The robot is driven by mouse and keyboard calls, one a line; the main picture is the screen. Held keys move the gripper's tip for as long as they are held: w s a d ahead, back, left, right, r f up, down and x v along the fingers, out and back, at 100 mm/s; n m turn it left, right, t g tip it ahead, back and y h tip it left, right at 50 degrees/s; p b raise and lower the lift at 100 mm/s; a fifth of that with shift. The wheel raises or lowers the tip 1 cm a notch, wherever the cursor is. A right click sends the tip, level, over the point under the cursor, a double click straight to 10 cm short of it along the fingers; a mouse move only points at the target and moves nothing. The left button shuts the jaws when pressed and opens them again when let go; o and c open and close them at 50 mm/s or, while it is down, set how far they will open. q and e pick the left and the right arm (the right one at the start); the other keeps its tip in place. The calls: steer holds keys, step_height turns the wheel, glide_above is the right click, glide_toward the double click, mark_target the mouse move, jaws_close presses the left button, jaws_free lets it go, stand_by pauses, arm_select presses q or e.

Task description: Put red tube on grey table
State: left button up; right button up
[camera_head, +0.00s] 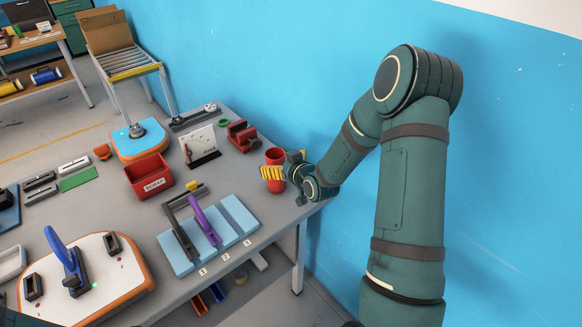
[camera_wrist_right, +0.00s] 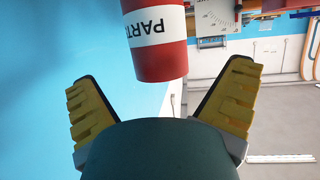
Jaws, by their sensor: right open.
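The red tube (camera_head: 275,157) stands upright at the right back edge of the grey table (camera_head: 262,217). In the right wrist view the red tube (camera_wrist_right: 160,62) has a white band lettered "PART", upside down in the picture. My right gripper (camera_head: 277,168) is at the tube, its yellow fingers spread and open. In the right wrist view the tube lies ahead, between the lines of the fingers (camera_wrist_right: 160,80), with gaps on both sides. My left gripper is not in view.
A red vise (camera_head: 243,137) and a white panel (camera_head: 200,146) stand left of the tube. A red scrap bin (camera_head: 149,176) and a light blue board fixture (camera_head: 207,235) are farther left and nearer. The blue wall (camera_head: 270,60) is close behind. Grey tabletop in front of the tube is bare.

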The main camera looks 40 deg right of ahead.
steer(key=v, duration=0.6)
steer(key=s+a+f+g+y, duration=0.1)
steer(key=a+f+g, duration=0.1)
steer(key=a+f, duration=0.2)
steer(key=s+a+f+g+y, duration=0.1)
steer(key=s+a+f+g, duration=0.1)
steer(key=a+f, duration=0.2)
steer(key=s+a+f+m+g+y, duration=0.1)
steer(key=a+f+g, duration=0.1)
steer(key=a+f, duration=0.2)
steer(key=shift+s+a+f, duration=0.1)
steer(key=shift+a, duration=0.7)
steer(key=shift+s+a+f, duration=0.1)
steer(key=shift+s+a, duration=0.05)
steer(key=shift+a, duration=0.7)
steer(key=s+a+f+g+y, duration=0.1)
steer(key=s+a+f+g, duration=0.5)
steer(key=s+a, duration=0.5)
steer(key=shift+s+f+y, duration=0.2)
steer(key=shift+f+y, duration=0.1)
